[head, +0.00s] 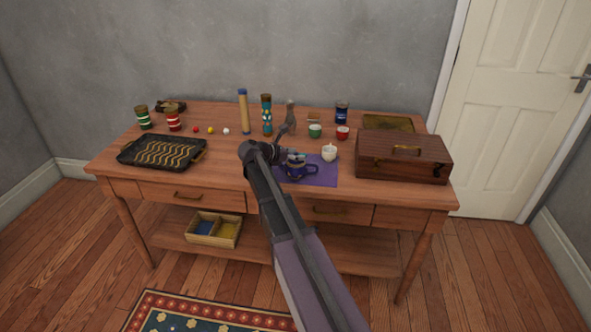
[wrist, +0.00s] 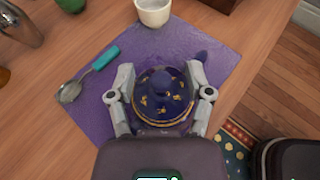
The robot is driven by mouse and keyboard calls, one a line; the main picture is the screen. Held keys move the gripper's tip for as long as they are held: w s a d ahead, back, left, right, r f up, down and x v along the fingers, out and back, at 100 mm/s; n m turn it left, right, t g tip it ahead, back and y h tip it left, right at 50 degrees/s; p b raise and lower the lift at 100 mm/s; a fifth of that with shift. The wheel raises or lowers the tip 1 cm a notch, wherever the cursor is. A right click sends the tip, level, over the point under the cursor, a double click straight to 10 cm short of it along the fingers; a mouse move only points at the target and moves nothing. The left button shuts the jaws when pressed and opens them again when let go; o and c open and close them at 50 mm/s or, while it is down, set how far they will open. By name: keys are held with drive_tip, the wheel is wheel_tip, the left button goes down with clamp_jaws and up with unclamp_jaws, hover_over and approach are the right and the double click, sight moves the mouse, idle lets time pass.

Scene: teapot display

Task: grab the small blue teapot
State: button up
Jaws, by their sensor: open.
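The small blue teapot (head: 296,168) stands upright on a purple cloth (head: 325,172) near the front edge of the table. In the wrist view the teapot (wrist: 163,95) is dark blue with gold marks and a round knob on its lid. My gripper (wrist: 161,82) is open, with one finger on each side of the teapot. The fingers look close to its sides; I cannot tell whether they touch. The lower part of the teapot is hidden by my gripper's body. In the head view my gripper (head: 291,155) is over the teapot.
A white cup (head: 329,153) stands at the cloth's back edge. A spoon with a teal handle (wrist: 88,75) lies on the cloth. A wooden box (head: 403,157) stands to the right, a black tray (head: 160,152) to the left. Tall containers (head: 266,114) stand behind.

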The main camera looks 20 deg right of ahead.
idle(0.4)
clamp_jaws()
drive_tip(key=shift+r, duration=0.1)
wheel_tip(320, 180, up, 3)
drive_tip(key=p, duration=0.3)
drive_tip(key=shift+r+p, duration=0.2)
drive_tip(key=shift+p, duration=0.1)
drive_tip(key=s+a+r+p, duration=0.1)
drive_tip(key=s+a, duration=0.9)
drive_tip(key=a, duration=0.2)
drive_tip(key=shift+a+r, duration=0.2)
drive_tip(key=shift+s, duration=0.1)
